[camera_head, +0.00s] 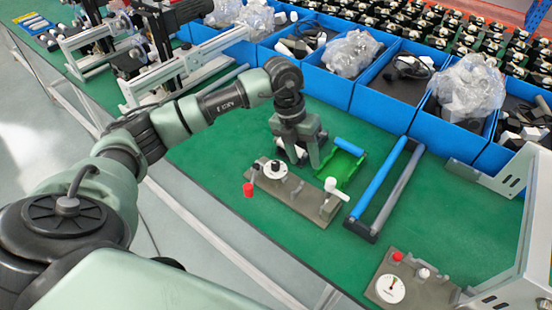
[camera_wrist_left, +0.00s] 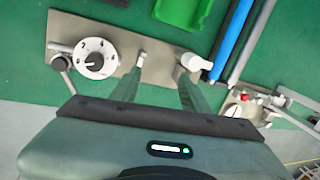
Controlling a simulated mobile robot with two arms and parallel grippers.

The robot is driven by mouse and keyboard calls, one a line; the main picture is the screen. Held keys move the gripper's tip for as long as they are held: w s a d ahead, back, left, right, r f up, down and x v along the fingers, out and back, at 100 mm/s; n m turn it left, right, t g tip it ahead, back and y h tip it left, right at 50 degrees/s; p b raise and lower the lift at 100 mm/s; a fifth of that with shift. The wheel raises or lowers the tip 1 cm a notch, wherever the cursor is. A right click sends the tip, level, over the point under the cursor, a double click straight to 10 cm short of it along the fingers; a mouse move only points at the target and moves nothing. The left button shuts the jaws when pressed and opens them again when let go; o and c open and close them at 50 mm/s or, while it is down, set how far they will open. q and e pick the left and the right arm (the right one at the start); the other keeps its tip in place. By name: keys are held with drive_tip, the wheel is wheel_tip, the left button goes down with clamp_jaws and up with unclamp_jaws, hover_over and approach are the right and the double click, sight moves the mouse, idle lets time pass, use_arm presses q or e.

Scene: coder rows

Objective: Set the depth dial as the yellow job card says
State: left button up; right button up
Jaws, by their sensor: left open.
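A white numbered dial (camera_head: 275,170) sits at the left end of a grey-brown plate (camera_head: 294,193) on the green bench. In the left wrist view the dial (camera_wrist_left: 97,58) shows a dark pointer mark toward the left; its exact setting is hard to read. A red-knobbed lever (camera_head: 248,190) stands beside it, and a white-headed lever (camera_head: 334,187) is at the plate's right end. My left gripper (camera_head: 303,163) is open and empty above and behind the plate, right of the dial. Its fingers also show in the left wrist view (camera_wrist_left: 161,70). I see no yellow job card.
A green tray (camera_head: 342,165) and a frame with blue and grey bars (camera_head: 385,190) lie to the right. A second plate with a round gauge (camera_head: 391,289) is at the front right. Blue bins (camera_head: 390,105) line the back. Bare green mat lies around the plate.

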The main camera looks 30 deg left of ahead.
sight(276, 163)
use_arm(q)
drive_tip(key=a+y, duration=0.1)
drive_tip(key=a, duration=0.1)
drive_tip(key=a+r+n+y, duration=0.1)
drive_tip(key=a, duration=0.2)
drive_tip(key=a+y, duration=0.1)
drive_tip(key=a, duration=0.2)
drive_tip(key=shift+s+a+r+g, duration=0.1)
drive_tip(key=shift+s+r+g, duration=0.1)
drive_tip(key=shift+g, duration=0.1)
wheel_tip(276, 163, down, 7)
drive_tip(key=shift+r+p, duration=0.1)
drive_tip(key=shift+p, duration=1.1)
drive_tip(key=shift+f, duration=0.4)
clamp_jaws()
